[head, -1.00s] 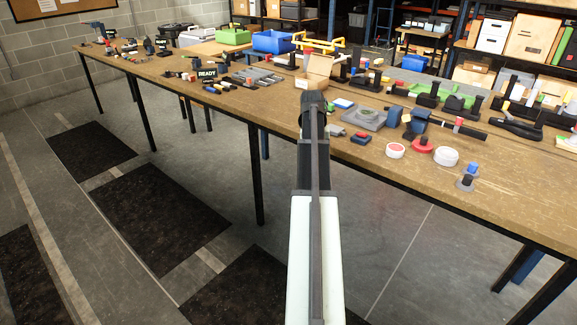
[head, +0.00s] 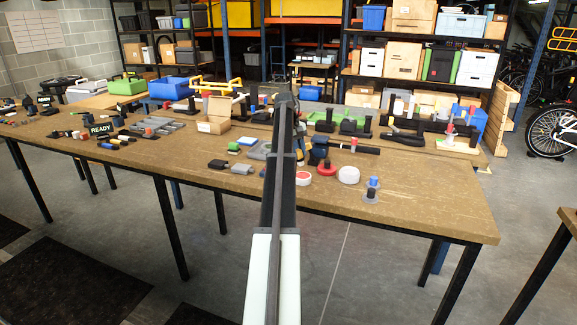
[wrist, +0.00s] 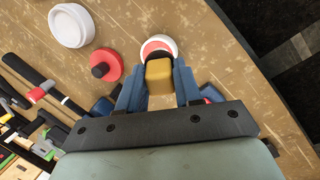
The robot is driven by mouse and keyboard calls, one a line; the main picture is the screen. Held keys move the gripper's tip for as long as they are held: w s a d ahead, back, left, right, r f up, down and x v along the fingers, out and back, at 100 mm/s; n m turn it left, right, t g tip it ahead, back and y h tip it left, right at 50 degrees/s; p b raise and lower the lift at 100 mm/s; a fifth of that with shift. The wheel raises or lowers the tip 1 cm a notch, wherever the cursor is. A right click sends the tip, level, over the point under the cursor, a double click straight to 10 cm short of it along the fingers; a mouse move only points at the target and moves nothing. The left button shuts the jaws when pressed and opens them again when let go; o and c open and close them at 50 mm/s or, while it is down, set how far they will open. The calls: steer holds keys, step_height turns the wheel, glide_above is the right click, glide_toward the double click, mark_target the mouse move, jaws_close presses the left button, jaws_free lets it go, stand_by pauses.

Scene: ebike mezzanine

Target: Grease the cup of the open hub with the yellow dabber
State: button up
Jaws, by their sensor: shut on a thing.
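In the wrist view my gripper (wrist: 160,82) has its blue fingers shut on the yellow dabber (wrist: 159,72), a yellow block with a dark part at its far end. Beyond it is a round white-rimmed pot with a red middle (wrist: 158,44), partly hidden by the dabber. I cannot tell whether they touch. In the head view this pot (head: 302,178) stands right of my arm, which hides the gripper and dabber. A grey flat fixture (head: 260,151) is partly behind my arm. I cannot make out the open hub's cup for certain.
A red disc with a black knob (head: 327,168), a white round tub (head: 348,175) and a blue-topped piece (head: 371,189) stand right of the pot. Grey cylinders (head: 242,169) lie left of my arm. A cardboard box (head: 213,117) stands behind. The front right tabletop is clear.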

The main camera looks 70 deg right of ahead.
steer(key=d+n, duration=0.1)
steer(key=n, duration=0.1)
steer(key=shift+d+r+n+h, duration=0.3)
steer(key=shift+d+n+h, duration=0.1)
steer(key=n, duration=0.2)
steer(key=shift+s+d+r+n+h, duration=0.1)
steer(key=shift+s+d+n+h, duration=0.05)
steer(key=shift+n+h, duration=0.2)
steer(key=shift+d+n+t+h, duration=0.1)
steer(key=shift+n+t+h, duration=0.3)
steer(key=shift+n, duration=0.75)
steer(key=shift+f, duration=3)
steer(key=shift+f, duration=0.65)
steer(key=shift+r, duration=0.15)
steer(key=shift+r, duration=3.4)
